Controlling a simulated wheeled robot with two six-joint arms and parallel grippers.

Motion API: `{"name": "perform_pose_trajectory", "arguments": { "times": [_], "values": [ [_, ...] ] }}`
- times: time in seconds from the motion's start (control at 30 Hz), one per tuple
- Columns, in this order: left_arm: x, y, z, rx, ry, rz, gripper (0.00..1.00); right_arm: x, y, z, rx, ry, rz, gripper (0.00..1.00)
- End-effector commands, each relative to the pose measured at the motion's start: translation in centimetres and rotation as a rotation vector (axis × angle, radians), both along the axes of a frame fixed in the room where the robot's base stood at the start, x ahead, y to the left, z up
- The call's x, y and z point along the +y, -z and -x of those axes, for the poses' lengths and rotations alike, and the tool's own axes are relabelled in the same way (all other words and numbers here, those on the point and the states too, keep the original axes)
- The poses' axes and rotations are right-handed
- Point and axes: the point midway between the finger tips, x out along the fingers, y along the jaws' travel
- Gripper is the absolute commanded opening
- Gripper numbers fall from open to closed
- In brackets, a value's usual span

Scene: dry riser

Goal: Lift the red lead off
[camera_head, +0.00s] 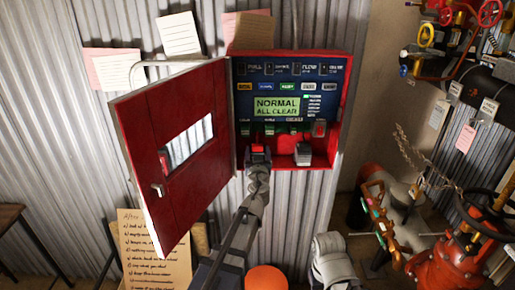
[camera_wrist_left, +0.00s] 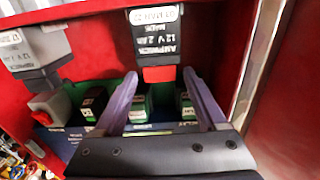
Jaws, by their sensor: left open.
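A dark battery (camera_wrist_left: 155,38) marked 12V stands in the red cabinet, above the middle of the left wrist view. A red piece (camera_wrist_left: 160,74), which looks like the red lead's end, sits against the battery's near end. No wire from it can be made out. My left gripper (camera_wrist_left: 161,85) is open, its two purple-grey fingers on either side of the red piece with gaps showing. In the head view my left gripper (camera_head: 258,163) reaches the cabinet's lower left, hiding most of this battery.
The cabinet door (camera_head: 178,160) stands open to the left. A panel reads NORMAL, ALL CLEAR (camera_head: 275,107). A second, grey block (camera_head: 303,153) stands to the right on the cabinet floor, below a red switch (camera_head: 320,128). Red pipework (camera_head: 445,265) fills the right side.

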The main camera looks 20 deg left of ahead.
Motion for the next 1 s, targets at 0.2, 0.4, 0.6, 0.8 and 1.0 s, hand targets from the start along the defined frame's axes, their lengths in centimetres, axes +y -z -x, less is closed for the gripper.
{"name": "perform_pose_trajectory", "arguments": {
  "times": [0.2, 0.4, 0.6, 0.8, 1.0],
  "values": [
    [0.8, 0.0, -2.9, 0.0, -0.001, 0.0, 0.74, 0.0, 0.0, 0.0, 0.0, 0.0, 0.0, 0.5],
    [0.9, 0.0, -3.0, 0.0, 0.0, 0.0, 0.74, 0.0, 0.0, 0.0, 0.0, 0.0, 0.0, 0.5],
    [0.9, 0.0, -2.9, 0.0, 0.0, 0.0, 0.6, 0.0, 0.0, 0.0, 0.0, 0.0, 0.0, 0.5],
    [0.9, 0.0, -2.9, 0.0, 0.0, 0.0, 0.38, 0.0, 0.0, 0.0, 0.0, 0.0, 0.0, 0.5],
    [0.9, 0.0, -2.9, 0.0, -0.001, 0.0, 0.15, 0.0, 0.0, 0.0, 0.0, 0.0, 0.0, 0.5]
  ]
}}
